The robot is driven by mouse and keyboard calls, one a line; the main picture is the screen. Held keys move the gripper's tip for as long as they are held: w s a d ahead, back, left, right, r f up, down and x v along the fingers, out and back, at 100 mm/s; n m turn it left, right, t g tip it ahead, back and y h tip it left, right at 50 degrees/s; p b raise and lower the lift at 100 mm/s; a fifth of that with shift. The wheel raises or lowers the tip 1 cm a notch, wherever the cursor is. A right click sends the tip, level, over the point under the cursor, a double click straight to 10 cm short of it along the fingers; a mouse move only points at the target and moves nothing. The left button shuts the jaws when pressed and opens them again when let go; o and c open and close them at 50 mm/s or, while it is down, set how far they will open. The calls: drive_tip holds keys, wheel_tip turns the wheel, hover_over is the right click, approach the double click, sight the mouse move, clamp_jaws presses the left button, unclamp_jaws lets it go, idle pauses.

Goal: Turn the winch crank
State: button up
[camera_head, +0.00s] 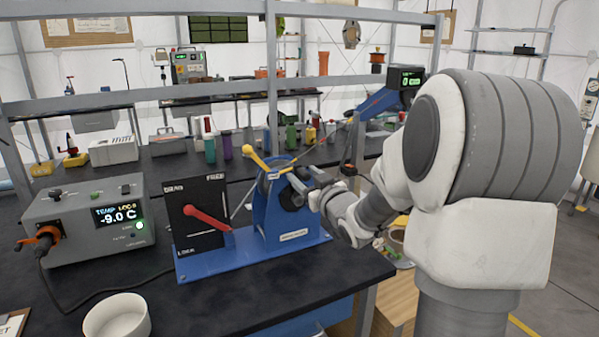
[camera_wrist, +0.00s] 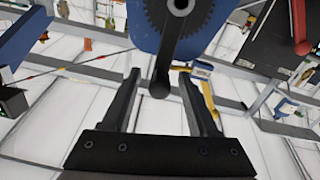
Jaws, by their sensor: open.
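The blue winch (camera_head: 272,222) stands on a blue base on the dark bench, with a dark toothed wheel on its right side. The wheel also shows at the top of the wrist view (camera_wrist: 200,18). A dark crank arm (camera_wrist: 169,50) runs down from the wheel. Its rounded end lies between my two fingers in the wrist view; I cannot tell whether either finger touches it. My gripper (camera_wrist: 159,76) is open around this end. In the head view my gripper (camera_head: 316,188) is at the winch's right side, and my arm partly hides the crank.
A black panel (camera_head: 190,236) with a red lever (camera_head: 207,218) stands left of the winch. A yellow lever (camera_head: 256,159) sticks up at the winch top. A grey temperature box (camera_head: 75,232) and a white bowl (camera_head: 117,318) are farther left. Bench rails cross behind.

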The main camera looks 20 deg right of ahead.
drive_tip(key=shift+w, duration=0.2)
drive_tip(key=shift+c, duration=0.3)
clamp_jaws()
idle(1.3)
